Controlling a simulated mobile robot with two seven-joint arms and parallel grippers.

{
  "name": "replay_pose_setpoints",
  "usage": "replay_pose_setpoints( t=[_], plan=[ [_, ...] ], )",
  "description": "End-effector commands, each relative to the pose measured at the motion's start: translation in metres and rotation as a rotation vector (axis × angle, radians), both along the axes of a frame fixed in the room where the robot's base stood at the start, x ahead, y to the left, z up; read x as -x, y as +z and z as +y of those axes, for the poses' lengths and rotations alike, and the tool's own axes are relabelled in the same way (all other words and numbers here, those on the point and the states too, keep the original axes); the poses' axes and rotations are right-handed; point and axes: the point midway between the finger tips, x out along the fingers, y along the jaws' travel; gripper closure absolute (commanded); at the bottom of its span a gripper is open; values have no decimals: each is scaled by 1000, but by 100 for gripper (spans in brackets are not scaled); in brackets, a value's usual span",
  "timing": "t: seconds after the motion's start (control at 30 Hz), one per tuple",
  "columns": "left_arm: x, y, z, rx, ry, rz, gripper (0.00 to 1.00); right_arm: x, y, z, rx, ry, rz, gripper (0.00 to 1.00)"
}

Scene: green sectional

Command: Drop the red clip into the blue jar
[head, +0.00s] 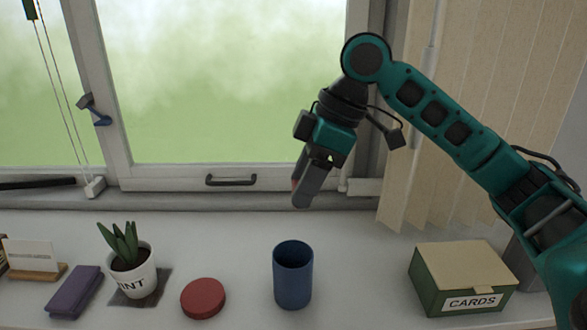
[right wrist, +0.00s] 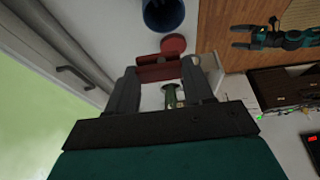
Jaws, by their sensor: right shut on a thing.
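My right gripper (head: 302,196) is raised above and behind the blue jar (head: 293,277), fingers pointing down. It is shut on the red clip (right wrist: 158,69), which spans between the fingertips in the right wrist view. In the head view only a sliver of red shows beside the finger. The blue jar stands upright and open on the white sill; it also shows in the right wrist view (right wrist: 163,13), apart from the clip. My left gripper (right wrist: 243,36) shows at the right of the right wrist view, its fingers apart and empty.
A round red lid (head: 203,298) lies left of the jar. A potted plant (head: 132,277) and a purple case (head: 76,292) are farther left. A green cards box (head: 463,280) stands right of the jar. The window (head: 230,90) is behind.

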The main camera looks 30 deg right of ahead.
Motion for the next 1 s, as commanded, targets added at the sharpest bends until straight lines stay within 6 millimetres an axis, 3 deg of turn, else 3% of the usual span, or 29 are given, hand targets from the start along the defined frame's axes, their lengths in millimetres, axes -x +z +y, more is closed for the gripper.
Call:
replay_pose_setpoints(
  t=[0.5,0.87,0.9,1.0],
  plan=[
    [8,-6,0,0,0,20,0,1,-53,0,2,-1,3,76],
    [6,-5,-1,0,-2,17,0,0,-58,0,1,-1,1,76],
    [6,-4,-1,0,-1,15,0,0,-58,0,1,-1,0,47],
    [3,-3,-1,0,-2,10,0,0,-58,0,1,-1,0,38]
  ],
)
